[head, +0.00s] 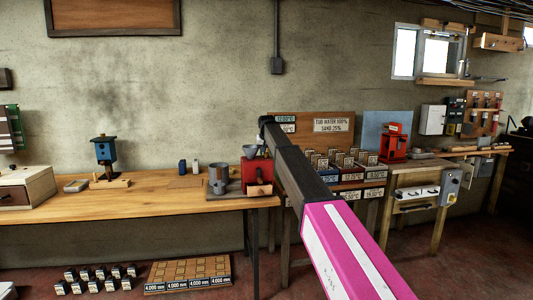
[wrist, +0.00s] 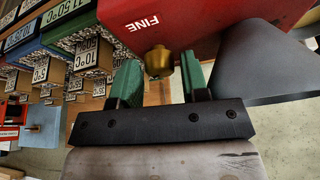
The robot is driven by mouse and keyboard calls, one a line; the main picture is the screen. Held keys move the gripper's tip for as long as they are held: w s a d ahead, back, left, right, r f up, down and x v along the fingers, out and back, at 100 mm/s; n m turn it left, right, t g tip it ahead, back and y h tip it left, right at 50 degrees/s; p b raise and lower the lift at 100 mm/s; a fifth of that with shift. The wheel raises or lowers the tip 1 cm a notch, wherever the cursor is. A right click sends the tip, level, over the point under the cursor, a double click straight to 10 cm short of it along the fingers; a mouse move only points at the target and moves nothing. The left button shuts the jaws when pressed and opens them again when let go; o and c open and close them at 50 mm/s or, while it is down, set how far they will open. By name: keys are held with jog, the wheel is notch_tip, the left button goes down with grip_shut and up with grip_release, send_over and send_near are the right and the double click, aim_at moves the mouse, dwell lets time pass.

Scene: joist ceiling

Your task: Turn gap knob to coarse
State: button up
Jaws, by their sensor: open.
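A red machine (head: 257,172) with a grey funnel on top stands at the right end of the wooden bench. In the wrist view its red body (wrist: 220,22) fills the top, with a white FINE label (wrist: 143,23) upside down. A brass knob (wrist: 158,62) sticks out below that label. My gripper (wrist: 159,72) is open, its two green fingers on either side of the knob, with visible gaps. I see no coarse label. In the head view my arm hides part of the area beside the machine, and the fingers are not clear.
A grey metal cup (head: 218,180) stands left of the machine. Labelled boxes (head: 348,173) and a smaller red machine (head: 394,143) are to the right. In the wrist view a grey cone (wrist: 265,65) is close to the right finger. The bench (head: 150,198) has clear space at its front.

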jog(key=shift+c, duration=0.3)
jog(key=c, duration=0.6)
jog(key=shift+n, duration=0.3)
jog(key=n+y, duration=0.1)
jog(key=n, duration=0.1)
jog(key=n+g+y, duration=0.1)
jog(key=n, duration=0.2)
jog(key=shift+w+d, duration=0.1)
jog(key=shift+d, duration=0.1)
jog(key=n+g+y, duration=0.1)
jog(key=n, duration=0.4)
jog(key=shift+w+d, duration=0.1)
